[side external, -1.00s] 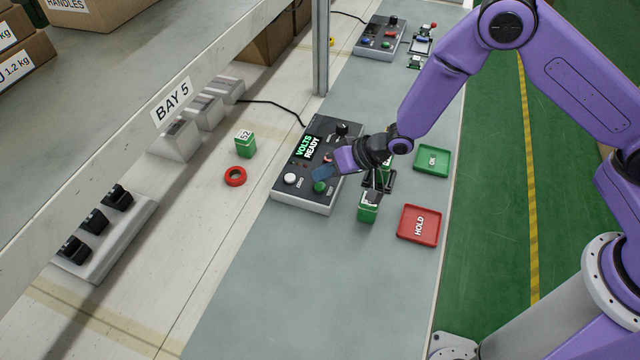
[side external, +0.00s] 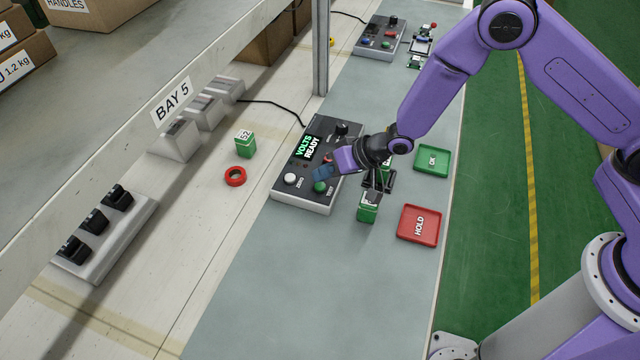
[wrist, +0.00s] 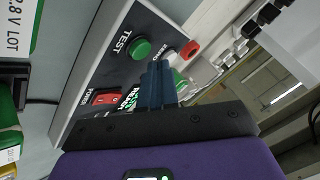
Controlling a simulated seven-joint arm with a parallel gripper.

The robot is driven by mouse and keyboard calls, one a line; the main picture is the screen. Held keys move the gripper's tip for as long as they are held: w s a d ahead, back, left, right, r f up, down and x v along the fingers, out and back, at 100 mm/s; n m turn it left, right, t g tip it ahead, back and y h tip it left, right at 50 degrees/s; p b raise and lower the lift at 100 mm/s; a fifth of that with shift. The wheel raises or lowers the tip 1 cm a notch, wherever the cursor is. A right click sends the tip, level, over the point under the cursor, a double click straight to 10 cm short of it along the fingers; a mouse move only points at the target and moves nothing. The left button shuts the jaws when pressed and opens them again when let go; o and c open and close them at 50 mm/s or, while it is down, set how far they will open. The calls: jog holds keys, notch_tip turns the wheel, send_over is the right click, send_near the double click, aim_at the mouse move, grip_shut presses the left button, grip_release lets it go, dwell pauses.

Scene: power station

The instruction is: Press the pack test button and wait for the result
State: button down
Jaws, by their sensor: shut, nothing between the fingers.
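The grey tester box (side external: 303,208) stands on the bench, its display (side external: 309,147) reading "VOLTS READY". Its round green test button (side external: 320,187) is near the front edge, and in the wrist view the button (wrist: 141,48) sits beside the word "TEST". My gripper (side external: 324,173) is shut and empty, its blue fingertips just behind the button in the side view. In the wrist view the fingertips (wrist: 158,70) are close beside the button, apart from it in the picture. Their height above the panel is hard to tell. A green pack (side external: 367,213) is at the dark holder, partly hidden by my wrist.
A white zero button (side external: 290,179) is left of the test button. A red power switch (wrist: 106,97) shows in the wrist view. A green OK tray (side external: 432,160) and red HOLD tray (side external: 418,225) lie to the right. A green block (side external: 245,145) and red ring (side external: 235,176) lie left.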

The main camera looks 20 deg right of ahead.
aim_at(325, 186)
jog(key=shift+f, duration=0.1)
dwell(0.3)
jog(key=shift+f, duration=0.35)
jog(key=shift+f, duration=0.45)
dwell(0.9)
jog(key=shift+r, duration=0.85)
jog(key=shift+r, duration=2.5)
